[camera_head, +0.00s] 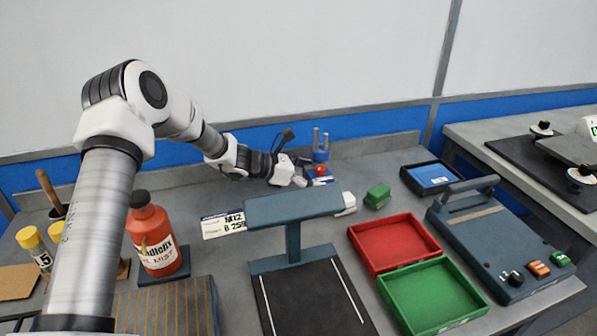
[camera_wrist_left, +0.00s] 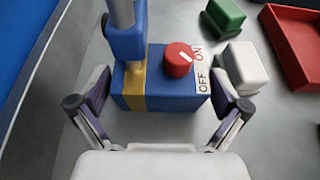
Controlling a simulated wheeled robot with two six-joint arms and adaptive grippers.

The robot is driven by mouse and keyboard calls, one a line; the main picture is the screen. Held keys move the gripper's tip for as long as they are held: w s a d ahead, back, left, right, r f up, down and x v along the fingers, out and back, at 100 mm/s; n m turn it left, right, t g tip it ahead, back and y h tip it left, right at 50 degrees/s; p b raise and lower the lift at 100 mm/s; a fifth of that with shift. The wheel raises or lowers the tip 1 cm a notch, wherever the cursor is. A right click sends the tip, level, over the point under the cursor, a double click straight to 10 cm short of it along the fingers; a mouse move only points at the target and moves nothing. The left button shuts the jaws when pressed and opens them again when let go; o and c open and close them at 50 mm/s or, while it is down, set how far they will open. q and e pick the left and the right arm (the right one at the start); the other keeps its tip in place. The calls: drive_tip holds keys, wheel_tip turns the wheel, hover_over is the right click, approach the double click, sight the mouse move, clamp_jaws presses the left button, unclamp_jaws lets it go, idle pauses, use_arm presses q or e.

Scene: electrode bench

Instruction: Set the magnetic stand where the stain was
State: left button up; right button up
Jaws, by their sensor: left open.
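The magnetic stand (camera_head: 320,157) is at the back of the bench in the head view. It has a blue base, grey posts and a red knob. In the left wrist view its blue base (camera_wrist_left: 168,102) shows a brass-coloured band and an ON/OFF label beside the knob. My left gripper (camera_head: 300,178) is at the stand. In the left wrist view the open fingers (camera_wrist_left: 162,95) are on either side of the base; whether they touch it cannot be told. I see no stain. My right gripper is not in view.
A white block (camera_wrist_left: 243,66) and a green block (camera_head: 377,196) are close to the stand. A red tray (camera_head: 384,265) and a green tray (camera_head: 450,322) lie at front right. A grey-blue raised plate (camera_head: 293,207) and an orange bottle (camera_head: 155,240) stand nearer.

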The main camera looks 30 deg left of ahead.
use_arm(q)
drive_tip(key=p+v, duration=0.1)
drive_tip(key=v, duration=0.5)
drive_tip(key=p+v, duration=0.1)
drive_tip(key=v, duration=0.3)
drive_tip(key=shift+r+p, duration=0.3)
drive_tip(key=shift+r, duration=0.05)
drive_tip(key=shift+s+a, duration=0.25)
drive_tip(key=shift+s, duration=0.2)
drive_tip(key=shift+w, duration=0.1)
idle(0.3)
